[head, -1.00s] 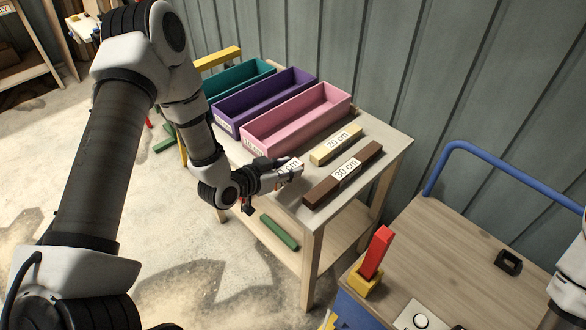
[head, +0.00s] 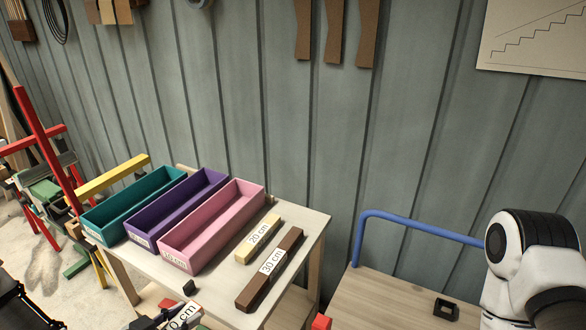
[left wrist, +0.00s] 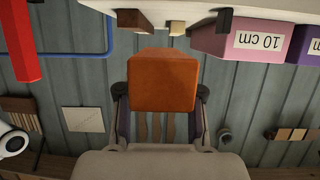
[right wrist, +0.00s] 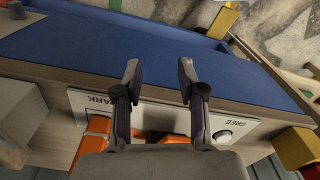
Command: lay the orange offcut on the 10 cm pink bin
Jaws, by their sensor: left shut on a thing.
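The orange offcut (left wrist: 163,75) is a block clamped between the two fingers of my left gripper (left wrist: 161,92) in the left wrist view. In the head view that gripper (head: 165,318) is at the bottom edge, mostly cut off, with a white label ending in "0 cm" beside it. The pink bin (head: 212,226) stands on the small table, open and empty; its "10 cm" label shows in the left wrist view (left wrist: 262,42). The gripper is in front of the table, apart from the bin. My right gripper (right wrist: 158,75) is open and empty above a cart.
Purple (head: 178,208) and teal (head: 133,202) bins stand left of the pink one. A pale 20 cm offcut (head: 258,238) and a dark brown 30 cm offcut (head: 270,270) lie on the tabletop (head: 215,300) to its right. A wooden-topped cart (head: 385,300) with a blue rail is farther right.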

